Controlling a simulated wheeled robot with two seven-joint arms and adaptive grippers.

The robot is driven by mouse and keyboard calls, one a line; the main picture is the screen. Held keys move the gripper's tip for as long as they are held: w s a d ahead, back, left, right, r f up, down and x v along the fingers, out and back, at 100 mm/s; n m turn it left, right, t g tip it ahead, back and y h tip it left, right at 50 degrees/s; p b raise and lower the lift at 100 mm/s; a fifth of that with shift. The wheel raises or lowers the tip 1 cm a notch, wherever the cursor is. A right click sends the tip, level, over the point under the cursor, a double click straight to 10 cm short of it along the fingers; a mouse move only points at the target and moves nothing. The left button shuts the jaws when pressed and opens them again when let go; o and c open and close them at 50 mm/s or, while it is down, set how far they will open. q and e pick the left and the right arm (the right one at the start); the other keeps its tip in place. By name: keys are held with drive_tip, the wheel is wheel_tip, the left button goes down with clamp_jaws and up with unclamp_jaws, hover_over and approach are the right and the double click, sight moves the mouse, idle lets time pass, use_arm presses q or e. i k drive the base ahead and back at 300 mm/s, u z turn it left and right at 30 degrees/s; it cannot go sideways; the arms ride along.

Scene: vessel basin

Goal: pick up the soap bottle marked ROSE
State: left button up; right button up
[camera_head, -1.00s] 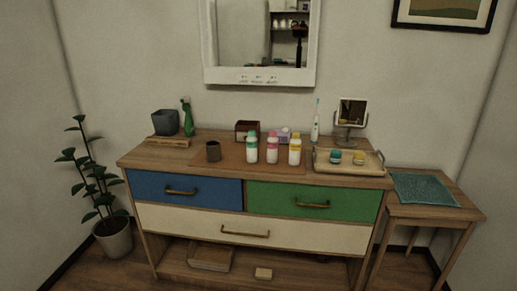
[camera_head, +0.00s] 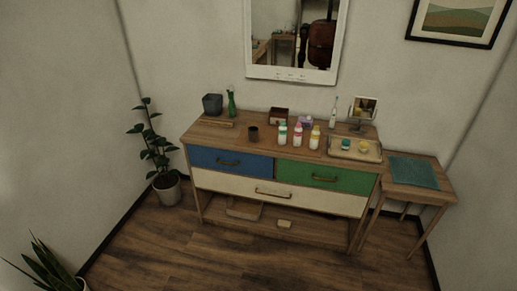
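Three white bottles stand upright in a row on the wooden dresser top. One has a green cap (camera_head: 283,135), the middle one a pink cap (camera_head: 298,136), and the right one a yellow cap (camera_head: 314,138). Their labels are too small to read, so I cannot tell from text which is marked ROSE. Neither of my grippers is in view.
A side table (camera_head: 443,193) stands right. Plants (camera_head: 167,188) (camera_head: 50,272) stand left. Floor in front is clear.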

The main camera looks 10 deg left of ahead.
sight(298, 134)
drive_tip(key=u, duration=0.65)
drive_tip(key=i, duration=0.85)
drive_tip(key=u, duration=0.8)
drive_tip(key=i, duration=0.95)
drive_tip(key=u, duration=0.05)
